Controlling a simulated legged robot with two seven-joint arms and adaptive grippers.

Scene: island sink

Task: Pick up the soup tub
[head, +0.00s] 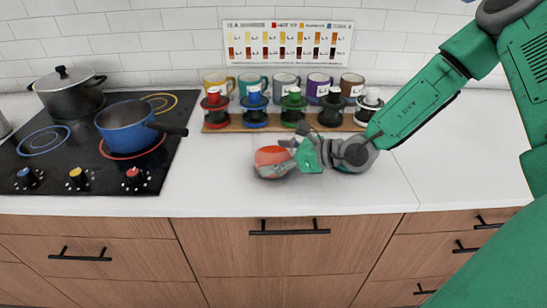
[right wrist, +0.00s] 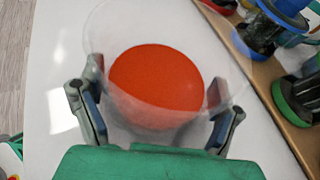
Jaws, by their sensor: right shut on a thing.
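The soup tub (head: 271,162) is a clear round tub with orange-red contents. In the head view it is on or just above the white counter, in front of the wooden rack; I cannot tell whether it touches the counter. My right gripper (head: 291,158) reaches it from the right and is shut on it. In the right wrist view the tub (right wrist: 157,85) sits between the two fingers of the right gripper (right wrist: 160,110), one finger at each side. My left gripper is in neither view.
A wooden rack (head: 228,127) with several coloured-lid dispensers stands behind the tub, with several mugs (head: 285,84) behind it. At left is a black cooktop (head: 75,165) with a blue pan (head: 125,125) and a dark pot (head: 68,92). The counter's front is clear.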

